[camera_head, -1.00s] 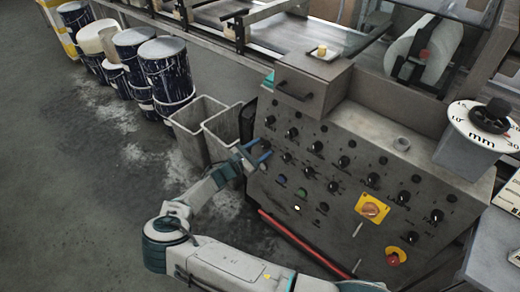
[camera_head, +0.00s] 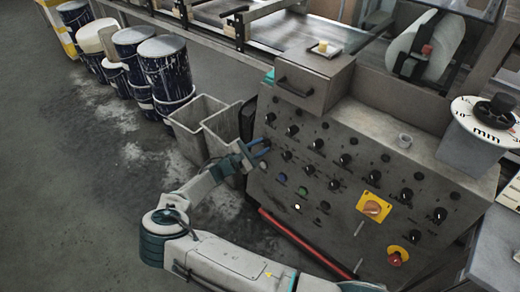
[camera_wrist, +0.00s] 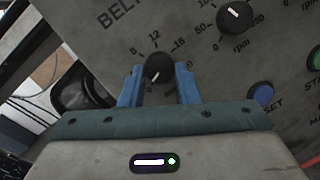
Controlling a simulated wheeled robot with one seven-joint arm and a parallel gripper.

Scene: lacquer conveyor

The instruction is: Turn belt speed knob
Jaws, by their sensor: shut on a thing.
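The belt speed knob (camera_wrist: 158,68) is a small round black knob with a white pointer line. In the wrist view it sits on the grey panel under the letters "BELT", with the numbers 8, 12 and 16 around it. Its pointer line slants toward the lower left. My gripper (camera_wrist: 159,85) has one blue finger on each side of the knob and is shut on it. In the head view my gripper (camera_head: 261,150) reaches the left edge of the control panel (camera_head: 375,150), and its fingers hide most of the knob.
Another black knob (camera_wrist: 235,17) marked rpm lies up and right of my gripper, and a blue button (camera_wrist: 262,97) lies to the right. A yellow-backed switch (camera_head: 373,207) and a red button (camera_head: 396,258) sit lower on the panel. Grey bins (camera_head: 195,118) stand left of the panel.

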